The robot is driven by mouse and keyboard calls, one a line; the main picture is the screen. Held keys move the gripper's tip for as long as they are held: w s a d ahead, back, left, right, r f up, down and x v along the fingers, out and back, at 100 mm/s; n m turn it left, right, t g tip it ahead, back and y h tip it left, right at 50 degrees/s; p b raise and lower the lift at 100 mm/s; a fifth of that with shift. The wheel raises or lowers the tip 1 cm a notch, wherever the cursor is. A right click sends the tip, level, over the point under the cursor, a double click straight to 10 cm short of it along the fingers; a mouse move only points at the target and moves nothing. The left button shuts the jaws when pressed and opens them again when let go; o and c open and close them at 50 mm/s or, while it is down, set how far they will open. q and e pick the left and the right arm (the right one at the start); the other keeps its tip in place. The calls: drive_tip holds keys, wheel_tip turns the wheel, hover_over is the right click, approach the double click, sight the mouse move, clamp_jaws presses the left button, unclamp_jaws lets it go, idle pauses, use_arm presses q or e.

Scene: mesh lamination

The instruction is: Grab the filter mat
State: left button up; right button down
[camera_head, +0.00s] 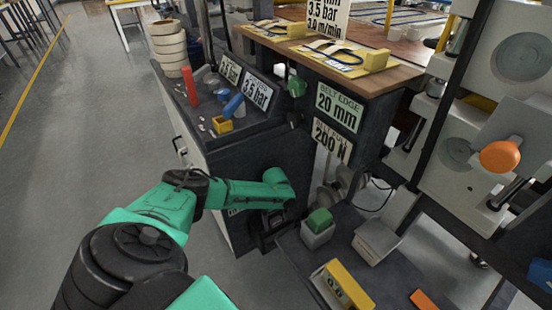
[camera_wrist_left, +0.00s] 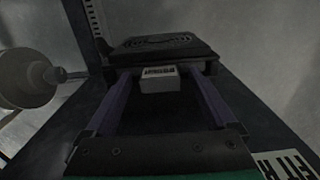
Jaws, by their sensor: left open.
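A dark flat piece with a darker oval pattern on top (camera_wrist_left: 160,42) lies ahead of my left gripper in the left wrist view; it appears to be the filter mat. A pale block with a small printed label (camera_wrist_left: 158,84) sits at its near edge. My left gripper (camera_wrist_left: 160,92) is open, with one finger on each side of the pale block. I cannot tell whether the fingers touch it. In the head view my left gripper (camera_head: 268,222) is low against the dark cabinet's side, its fingertips mostly hidden. My right gripper is not in view.
The dark cabinet (camera_head: 265,150) rises beside the left arm. A grey box with a green top (camera_head: 318,222) and a yellow counter (camera_head: 343,285) stand on a dark shelf to the right. A pale round roller (camera_wrist_left: 25,78) is left in the wrist view. Open floor (camera_head: 100,130) lies left.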

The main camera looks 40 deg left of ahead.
use_arm(q)
drive_tip(key=shift+r, duration=0.15)
clamp_jaws()
